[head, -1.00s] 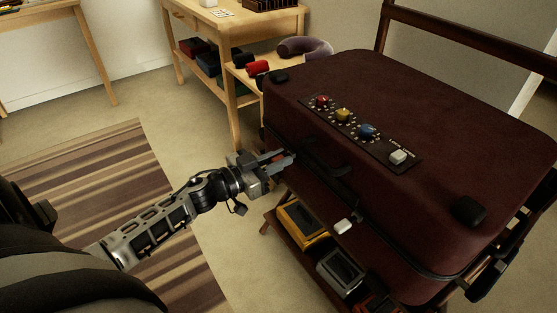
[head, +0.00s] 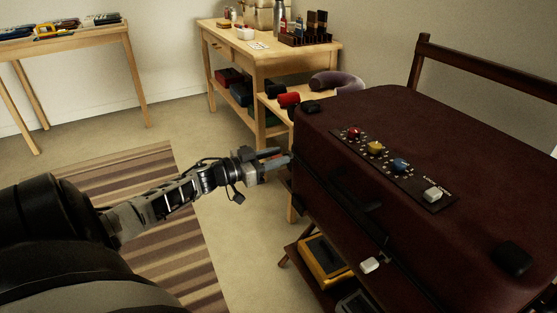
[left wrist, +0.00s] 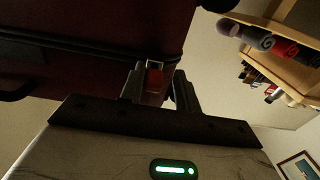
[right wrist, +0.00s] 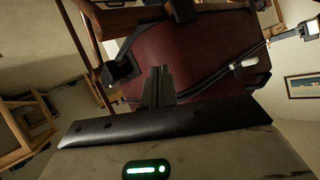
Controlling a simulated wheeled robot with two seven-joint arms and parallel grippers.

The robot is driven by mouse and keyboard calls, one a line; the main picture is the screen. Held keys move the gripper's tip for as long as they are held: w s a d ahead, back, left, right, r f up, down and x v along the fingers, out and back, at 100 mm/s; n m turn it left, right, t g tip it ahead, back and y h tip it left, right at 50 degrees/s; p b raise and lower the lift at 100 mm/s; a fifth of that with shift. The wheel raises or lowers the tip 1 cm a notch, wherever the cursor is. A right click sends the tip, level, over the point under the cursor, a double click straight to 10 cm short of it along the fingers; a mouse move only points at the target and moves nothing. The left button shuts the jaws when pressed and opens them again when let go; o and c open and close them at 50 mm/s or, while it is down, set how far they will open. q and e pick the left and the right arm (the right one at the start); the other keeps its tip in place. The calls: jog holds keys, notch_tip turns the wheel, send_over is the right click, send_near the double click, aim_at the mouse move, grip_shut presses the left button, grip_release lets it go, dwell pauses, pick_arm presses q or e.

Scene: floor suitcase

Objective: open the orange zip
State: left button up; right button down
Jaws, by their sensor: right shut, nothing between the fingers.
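The dark maroon suitcase (head: 400,130) stands at the right in the head view, with a dark zip line along its side. In the left wrist view, a red-orange pull tab (left wrist: 154,82) with a metal loop lies between the fingers of my left gripper (left wrist: 160,88). The fingers stand apart, and I see a gap beside the tab. My right gripper (right wrist: 160,82) is shut and empty in the right wrist view, in front of the suitcase side. It is not visible in the head view.
A white pull (head: 370,264) hangs at the suitcase's front edge. A panel of coloured knobs (head: 392,165) is on its top. The dark wooden stand (head: 420,75) carries it, with a yellow-cased item (head: 325,262) below. A wooden table (head: 270,60) is behind; the striped rug is clear.

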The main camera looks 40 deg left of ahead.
pick_arm(q)
jog(key=shift+o, duration=0.2)
jog(key=shift+d, duration=0.1)
pick_arm(e)
jog(key=shift+f, duration=0.1)
pick_arm(q)
jog(key=p+v, duration=0.4)
jog(key=v, duration=1.2)
pick_arm(e)
jog(key=shift+s+d+f+g+h, duration=0.3)
jog(key=shift+d+f+g+h, duration=0.35)
jog(key=shift+f+g, duration=0.3)
jog(key=shift+s+r, duration=0.1)
